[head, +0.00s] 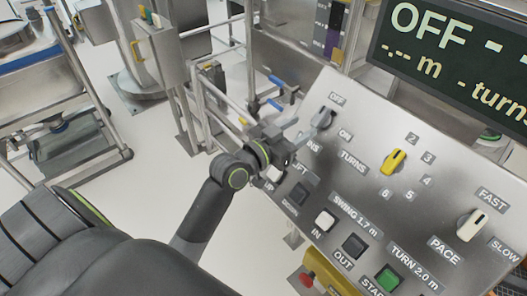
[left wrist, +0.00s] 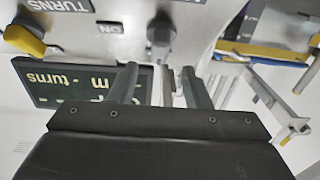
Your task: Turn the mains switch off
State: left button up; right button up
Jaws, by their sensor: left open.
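The mains switch (head: 322,119) is a grey rotary knob at the upper left of the sloping metal panel, between the OFF label (head: 337,99) and the ON label (head: 345,135). Its handle seems to slant towards OFF, but I cannot tell its exact setting. My left gripper (head: 294,133) is open, just left of the knob, with its fingers towards it. In the left wrist view the knob (left wrist: 160,36) appears just beyond the two spread fingers (left wrist: 159,86), roughly in line with the gap between them. Contact is not visible. My right gripper is out of view.
The panel also carries a yellow turns knob (head: 394,162), a white pace knob (head: 471,225), and several push buttons, including green START (head: 387,280). A dark display (head: 455,50) above reads OFF. Metal rails with blue handles (head: 284,84) stand close behind my left gripper.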

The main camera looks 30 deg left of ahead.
pick_arm(q)
jog(key=b+v, duration=0.1)
jog(key=v, duration=1)
jog(key=shift+s+b, duration=0.25)
jog(key=shift+b, duration=0.05)
jog(key=shift+a, duration=0.15)
